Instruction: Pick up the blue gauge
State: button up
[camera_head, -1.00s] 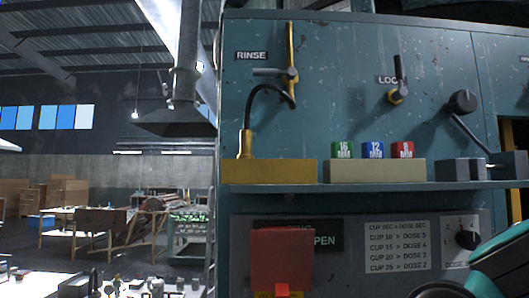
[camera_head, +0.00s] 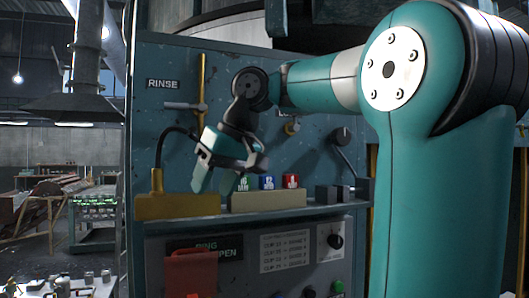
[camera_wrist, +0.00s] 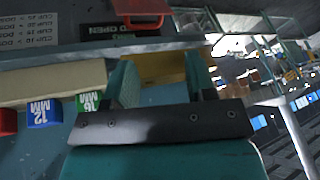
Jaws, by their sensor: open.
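The blue gauge (camera_head: 266,182), marked 12 MM, stands upright in a beige block (camera_head: 270,201) on the shelf. It is between the green gauge (camera_head: 244,184), marked 16 MM, and the red gauge (camera_head: 291,181). My gripper (camera_head: 213,184) is to the left of the gauges, open and empty, its fingers pointing down near the green gauge. In the wrist view the picture is turned over, and the blue gauge (camera_wrist: 44,112) shows at the left, outside the open fingers (camera_wrist: 162,80). The green gauge (camera_wrist: 88,102) is nearer the fingers.
A yellow block (camera_head: 178,206) with a rod and black hose stands left of the beige block. Grey blocks (camera_head: 335,193) and a knobbed lever (camera_head: 343,135) are to the right. A red flap (camera_head: 190,272) is below the shelf. The teal panel rises behind.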

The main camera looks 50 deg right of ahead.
jog(key=s+d+r+m+h+p, duration=0.2)
jog(key=s+d+r, duration=0.1)
jog(key=d+r, duration=0.35)
jog(key=s+d+r+m+h+p, duration=0.2)
jog(key=s+d+r, duration=0.1)
jog(key=d+r, duration=0.4)
jog(key=b, duration=0.9)
send_near(267, 176)
jog(key=x, duration=0.5)
jog(key=shift+h, duration=0.3)
jog(key=b+x, duration=0.1)
jog(key=x, duration=0.1)
jog(key=b+x, duration=0.1)
jog(key=x, duration=0.1)
jog(key=b+x, duration=0.2)
jog(key=shift+w+d+r, duration=0.25)
jog(key=shift+d, duration=0.05)
jog(key=shift+m, duration=0.3)
jog(key=c, duration=0.7)
